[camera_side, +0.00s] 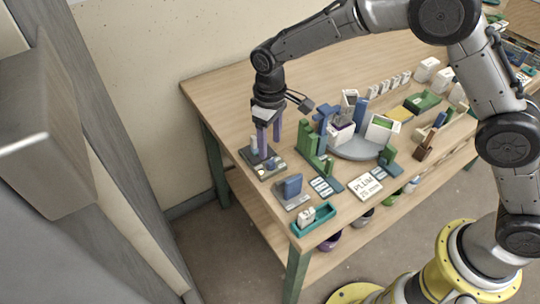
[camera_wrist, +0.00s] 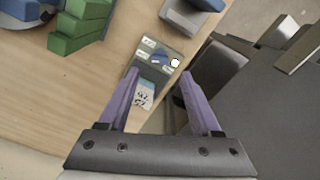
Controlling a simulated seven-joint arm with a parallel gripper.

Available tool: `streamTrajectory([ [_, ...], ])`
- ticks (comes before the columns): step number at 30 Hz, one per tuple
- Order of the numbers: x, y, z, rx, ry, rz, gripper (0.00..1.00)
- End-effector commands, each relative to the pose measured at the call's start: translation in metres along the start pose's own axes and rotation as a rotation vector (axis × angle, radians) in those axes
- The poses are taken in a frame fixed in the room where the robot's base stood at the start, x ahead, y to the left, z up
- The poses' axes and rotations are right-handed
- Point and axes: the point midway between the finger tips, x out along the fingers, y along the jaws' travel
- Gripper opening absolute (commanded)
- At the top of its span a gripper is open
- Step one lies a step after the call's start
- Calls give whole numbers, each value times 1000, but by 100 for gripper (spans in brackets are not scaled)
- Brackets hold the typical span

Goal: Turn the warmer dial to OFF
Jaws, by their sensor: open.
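A dark grey control panel (camera_side: 259,169) sits at the table's left corner. In the wrist view the panel (camera_wrist: 151,50) carries small pale labels, a small blue piece (camera_wrist: 161,58) that looks like a dial, and a white round knob (camera_wrist: 174,62). The labels are too small to read, so the dial's setting cannot be told. A white and blue block with dark figures (camera_wrist: 144,95) shows between my fingers, nearer the camera. My gripper (camera_side: 270,147) points down over the panel, with its purple fingers apart. In the wrist view my gripper (camera_wrist: 159,74) spans the near part of the panel.
A blue block on a grey base (camera_side: 291,187) stands just right of the panel. Green stepped blocks (camera_side: 312,152) and a round grey turntable (camera_side: 356,149) stand farther right. A teal tray (camera_side: 313,219) lies at the front edge. Bare table lies behind the panel.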

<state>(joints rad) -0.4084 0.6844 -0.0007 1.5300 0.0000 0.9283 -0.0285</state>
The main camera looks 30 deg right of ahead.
Motion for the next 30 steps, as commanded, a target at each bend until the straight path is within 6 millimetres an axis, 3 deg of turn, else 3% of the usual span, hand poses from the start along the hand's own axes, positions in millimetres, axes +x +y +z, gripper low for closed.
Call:
streamTrajectory([
  [3, 23, 0, 1, 0, -4, 0, 65],
  [9, 49, 0, 0, 0, -2, 0, 65],
  [22, 58, 0, 0, 0, 1, 0, 65],
  [23, 58, 0, 0, 0, 1, 0, 63],
  [30, 58, 0, 0, 0, 1, 0, 20],
])
